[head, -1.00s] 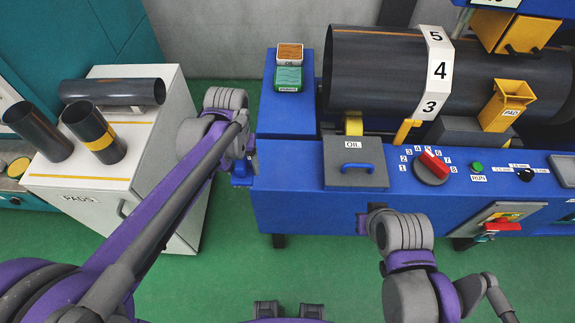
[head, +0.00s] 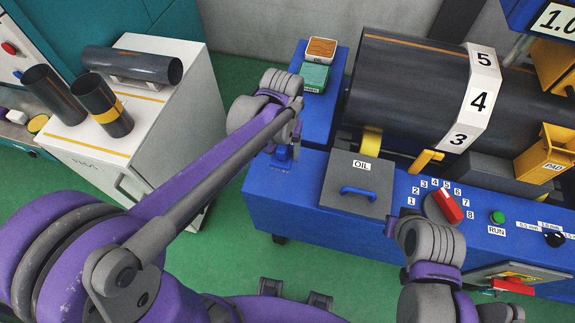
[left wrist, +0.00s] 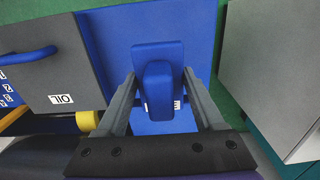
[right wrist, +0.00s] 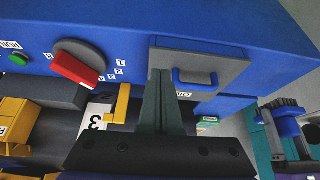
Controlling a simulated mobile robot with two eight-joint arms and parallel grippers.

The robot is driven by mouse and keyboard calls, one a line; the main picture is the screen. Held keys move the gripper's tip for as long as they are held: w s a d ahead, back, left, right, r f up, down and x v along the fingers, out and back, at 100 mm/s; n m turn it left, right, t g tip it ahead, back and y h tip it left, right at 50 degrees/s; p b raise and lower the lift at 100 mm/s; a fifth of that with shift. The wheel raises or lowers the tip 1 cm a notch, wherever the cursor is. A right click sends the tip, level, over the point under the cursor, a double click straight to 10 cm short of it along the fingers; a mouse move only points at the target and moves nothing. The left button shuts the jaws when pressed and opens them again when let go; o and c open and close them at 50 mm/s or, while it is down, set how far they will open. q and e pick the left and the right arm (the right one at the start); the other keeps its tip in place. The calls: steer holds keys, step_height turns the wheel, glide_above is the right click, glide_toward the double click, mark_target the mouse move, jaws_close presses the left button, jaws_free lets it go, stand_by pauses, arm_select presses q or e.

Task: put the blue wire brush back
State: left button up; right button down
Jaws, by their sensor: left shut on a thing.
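A blue block-like tool with a raised handle, taken as the blue wire brush (left wrist: 160,86), sits between the fingers of my left gripper (left wrist: 158,92) in the left wrist view. The gripper is shut on its handle. Its bristles are hidden. In the head view the brush (head: 283,154) shows in part below my left gripper (head: 287,143), at the left end of the blue bench. I cannot tell whether it touches the surface. My right gripper (right wrist: 158,88) is shut and empty in the right wrist view, in front of the OIL lid.
A brown-topped block (head: 321,49) and a green block (head: 314,77) sit on the blue shelf (head: 331,105). The OIL lid (head: 355,184), red selector (head: 447,206) and large dark cylinder (head: 405,85) lie right. A white cabinet (head: 160,125) with dark tubes stands left.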

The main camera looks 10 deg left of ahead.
arm_select(q)
step_height(320, 180, down, 8)
steer(key=shift+r, duration=0.25)
steer(key=shift+f+b, duration=0.1)
steer(key=shift+b, duration=0.25)
steer(key=o, duration=1.3)
